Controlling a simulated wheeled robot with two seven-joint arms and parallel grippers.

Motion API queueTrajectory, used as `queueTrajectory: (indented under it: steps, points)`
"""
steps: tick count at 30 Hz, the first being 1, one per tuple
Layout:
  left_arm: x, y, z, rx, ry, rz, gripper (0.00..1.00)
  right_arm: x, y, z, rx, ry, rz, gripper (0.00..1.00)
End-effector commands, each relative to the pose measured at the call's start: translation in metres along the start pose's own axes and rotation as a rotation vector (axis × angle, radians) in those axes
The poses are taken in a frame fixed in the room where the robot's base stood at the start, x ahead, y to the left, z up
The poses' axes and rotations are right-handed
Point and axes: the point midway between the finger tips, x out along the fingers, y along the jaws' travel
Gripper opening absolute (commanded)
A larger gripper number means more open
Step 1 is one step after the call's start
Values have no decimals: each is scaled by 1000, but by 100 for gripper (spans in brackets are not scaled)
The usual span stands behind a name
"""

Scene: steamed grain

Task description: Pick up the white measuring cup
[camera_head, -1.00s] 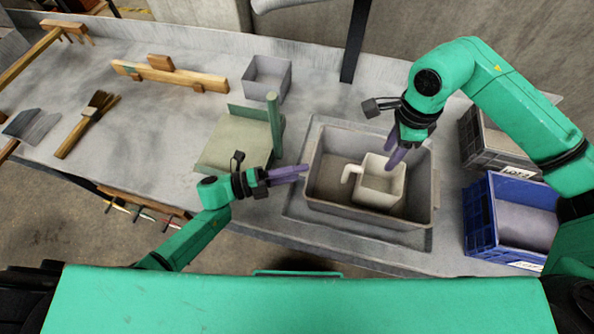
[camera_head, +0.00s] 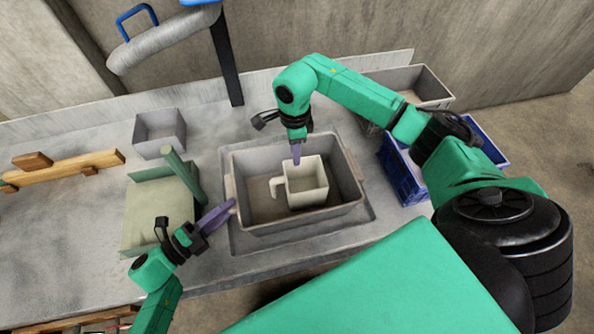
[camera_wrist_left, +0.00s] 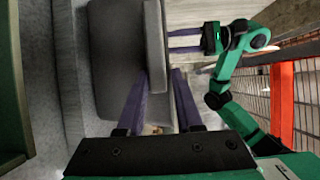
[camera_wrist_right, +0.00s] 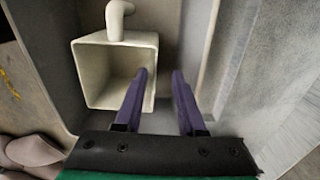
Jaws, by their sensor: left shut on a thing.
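The white measuring cup (camera_head: 306,197) is square, with its handle on the left. It stands upright inside the grey bin (camera_head: 232,190) and shows in the right wrist view (camera_wrist_right: 95,85), where its inside looks empty. My right gripper (camera_head: 297,158) is open at the cup's back wall. In the right wrist view its fingers (camera_wrist_right: 161,72) lie either side of the cup's rim, one over the opening and one outside; contact cannot be told. My left gripper (camera_head: 233,204) is shut on the bin's left rim, which also shows between its fingers in the left wrist view (camera_wrist_left: 155,45).
A green tray-like holder (camera_head: 150,215) with an upright post stands left of the bin. A small grey box (camera_head: 160,133) is behind it. A blue crate (camera_head: 403,175) and a grey crate (camera_head: 425,85) stand on the right.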

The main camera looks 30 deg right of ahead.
Motion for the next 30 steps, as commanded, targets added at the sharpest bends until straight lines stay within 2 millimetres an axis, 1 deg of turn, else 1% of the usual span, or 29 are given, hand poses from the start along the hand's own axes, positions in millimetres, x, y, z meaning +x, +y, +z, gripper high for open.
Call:
queueTrajectory:
  steps: [1,5,6,9,12,17,18,20,30]
  points:
    - [-2,10,-4,-5,1,24,0,7,1,0,0,0,1,39]
    - [-2,10,-4,-5,1,24,0,29,6,-2,0,0,2,39]
    - [-2,10,-4,-5,1,24,0,37,8,-2,0,0,4,39]
    - [-2,10,-4,-5,1,24,0,53,8,-2,0,-1,1,39]
    - [-2,10,-4,-5,1,24,0,59,7,-2,-1,-1,-1,39]
    - [-2,10,-4,-5,1,24,0,59,7,-2,-1,-1,-2,39]
    - [-2,10,-4,-5,1,24,0,59,7,-2,-1,-1,-2,24]
    - [-2,10,-4,-5,1,24,0,59,7,-2,-1,-1,-2,1]
    - [-2,10,-4,-5,1,24,0,58,7,-2,-1,-1,-2,0]
